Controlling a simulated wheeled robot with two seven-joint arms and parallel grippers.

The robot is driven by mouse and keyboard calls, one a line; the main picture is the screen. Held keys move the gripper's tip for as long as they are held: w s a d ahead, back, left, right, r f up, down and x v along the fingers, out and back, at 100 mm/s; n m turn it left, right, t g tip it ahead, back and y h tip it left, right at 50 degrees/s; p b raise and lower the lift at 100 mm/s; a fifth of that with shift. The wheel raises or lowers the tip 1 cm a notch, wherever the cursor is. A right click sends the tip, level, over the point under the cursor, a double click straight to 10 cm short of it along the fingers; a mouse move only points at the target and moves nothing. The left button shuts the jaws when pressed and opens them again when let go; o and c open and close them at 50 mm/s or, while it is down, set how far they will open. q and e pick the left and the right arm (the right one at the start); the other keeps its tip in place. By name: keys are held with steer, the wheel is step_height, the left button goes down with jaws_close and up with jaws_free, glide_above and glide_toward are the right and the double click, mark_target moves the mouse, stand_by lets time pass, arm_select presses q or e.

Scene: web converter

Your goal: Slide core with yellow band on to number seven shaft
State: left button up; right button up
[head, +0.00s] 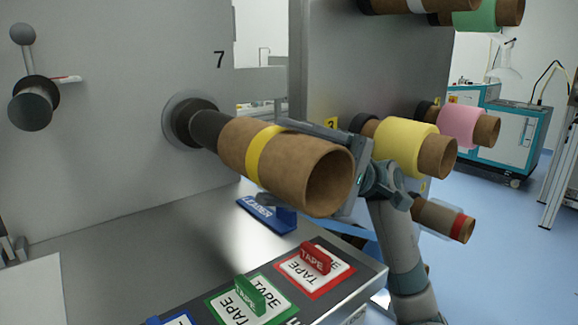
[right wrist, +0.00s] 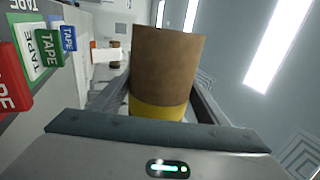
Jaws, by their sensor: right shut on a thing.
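The brown cardboard core with a yellow band (head: 305,172) is at the middle of the head view, its open end toward me. Its far end meets the dark number seven shaft (head: 208,127), which stands out from the grey panel below the printed 7. I cannot tell how far the core is around the shaft. My right gripper (head: 318,160) is shut on the core near the yellow band. In the right wrist view the core (right wrist: 168,70) stands between the two fingers. My left gripper is not in view.
Cores with a yellow roll (head: 400,148) and a pink roll (head: 460,126) hang on the side panel at right, close to my right arm. A red-banded core (head: 445,220) is lower. Tape holders (head: 315,270) and a blue holder (head: 268,216) are on the bench below.

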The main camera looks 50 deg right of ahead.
arm_select(q)
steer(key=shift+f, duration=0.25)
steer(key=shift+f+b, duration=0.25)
steer(key=shift+b, duration=0.15)
arm_select(e)
steer(key=shift+w+d, duration=0.15)
steer(key=shift+w, duration=1.25)
stand_by(0.5)
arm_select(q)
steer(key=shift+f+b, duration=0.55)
arm_select(e)
steer(key=shift+w+d, duration=0.15)
steer(key=shift+w, duration=1.05)
steer(key=shift+w+d, duration=0.1)
steer(key=shift+w, duration=1.05)
steer(key=shift+w, duration=0.15)
steer(key=shift+w+d+b, duration=0.15)
steer(key=shift+w+b, duration=0.05)
steer(key=shift+w, duration=0.65)
steer(key=shift+w+d+b, duration=0.1)
steer(key=shift+w+b, duration=0.1)
steer(key=shift+w, duration=0.6)
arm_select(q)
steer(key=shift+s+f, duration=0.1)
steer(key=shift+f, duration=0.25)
arm_select(e)
steer(key=shift+r, duration=0.1)
